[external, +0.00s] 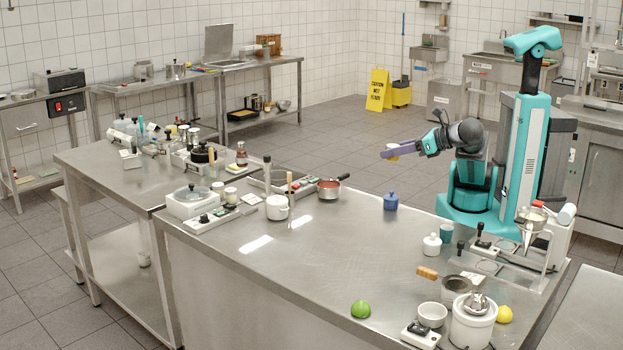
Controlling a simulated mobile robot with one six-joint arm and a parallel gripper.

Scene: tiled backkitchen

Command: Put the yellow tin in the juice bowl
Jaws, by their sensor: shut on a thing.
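A small white bowl (432,314) stands at the counter's near right, beside a white juicer (473,323) with a metal top. It looks like the juice bowl, and its inside is hard to make out. My gripper is high above and far behind this bowl.
A lime (360,309) lies left of the bowl, and a lemon (504,315) lies right of the juicer. A wooden-handled pan (456,287), a white lidded jar (432,245) and a blue pot (390,201) stand behind. The counter's middle (330,250) is clear.

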